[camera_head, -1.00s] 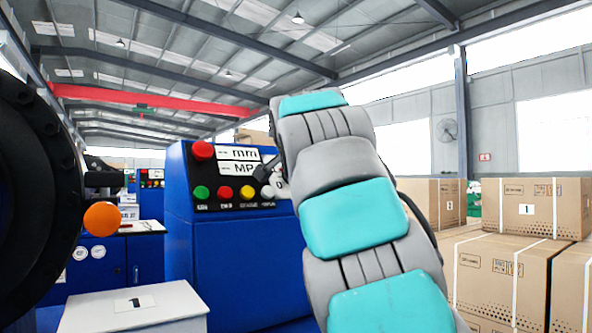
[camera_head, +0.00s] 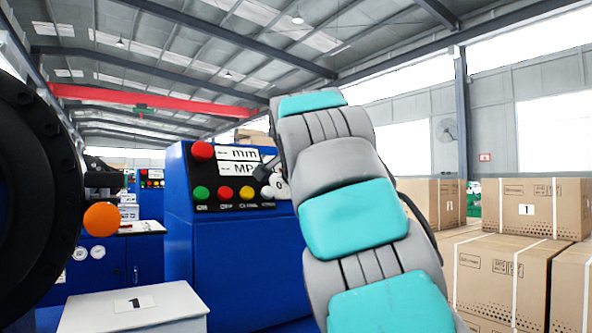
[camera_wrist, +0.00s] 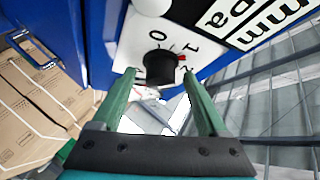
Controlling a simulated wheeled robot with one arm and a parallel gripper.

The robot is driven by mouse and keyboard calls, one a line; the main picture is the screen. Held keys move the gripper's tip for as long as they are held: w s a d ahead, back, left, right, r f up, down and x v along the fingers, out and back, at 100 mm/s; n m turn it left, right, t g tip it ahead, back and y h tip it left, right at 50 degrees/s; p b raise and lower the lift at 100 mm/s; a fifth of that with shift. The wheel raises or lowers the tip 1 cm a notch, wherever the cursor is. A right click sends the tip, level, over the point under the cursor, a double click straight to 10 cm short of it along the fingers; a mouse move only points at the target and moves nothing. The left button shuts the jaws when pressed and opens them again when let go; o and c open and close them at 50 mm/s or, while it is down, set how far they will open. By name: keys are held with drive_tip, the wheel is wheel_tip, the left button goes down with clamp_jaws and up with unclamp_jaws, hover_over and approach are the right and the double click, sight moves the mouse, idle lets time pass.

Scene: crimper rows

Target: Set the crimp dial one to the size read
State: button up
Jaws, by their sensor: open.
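The crimp dial is a black round knob (camera_wrist: 160,68) on a white plate (camera_wrist: 130,45) in the wrist view. The plate shows a 0, a 1 and a partly hidden mark that may be a 2. A small red mark (camera_wrist: 181,58) sits at the knob's right side, below the 1. My gripper (camera_wrist: 159,72) has its green fingers spread, with the knob in the gap between the tips. I cannot tell whether either finger touches it. In the head view the dial area is largely hidden by my arm.
The blue machine (camera_head: 240,262) carries a red button (camera_head: 202,151), smaller coloured buttons and white mm and MPa labels (camera_head: 238,154). A white box marked 1 (camera_head: 90,312) is at lower left. Cardboard boxes (camera_head: 500,275) are stacked at right.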

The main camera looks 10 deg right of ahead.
drive_tip(key=b+v, duration=0.1)
drive_tip(key=v, duration=0.6)
drive_tip(key=shift+s, duration=0.4)
drive_tip(key=shift+a, duration=0.1)
